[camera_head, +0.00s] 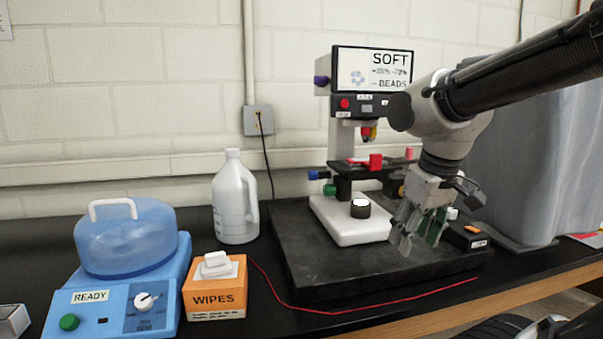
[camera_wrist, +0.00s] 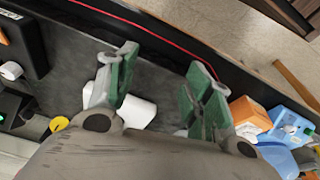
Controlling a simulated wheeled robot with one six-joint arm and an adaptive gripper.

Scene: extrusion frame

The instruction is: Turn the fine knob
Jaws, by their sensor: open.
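A microscope-like instrument (camera_head: 345,218) with a white base and an upright screen stands on a dark slab. Several coloured knobs show on it: a blue one (camera_head: 316,174) and a green one (camera_head: 329,189) at the left of its stage, a purple one (camera_head: 321,80) beside the screen. A yellow knob (camera_head: 401,190) shows at the right, partly behind my arm; a yellow round part (camera_wrist: 59,124) shows in the wrist view. I cannot tell which knob is the fine one. My gripper (camera_head: 418,232) is open and empty, pointing down over the slab, right of the white base.
A black box (camera_head: 467,236) sits on the slab's right side. A red cable (camera_head: 345,313) crosses the bench in front. An orange wipes box (camera_head: 214,290), a white jug (camera_head: 235,200) and a blue device (camera_head: 125,270) stand left. A grey covered shape (camera_head: 535,150) is at right.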

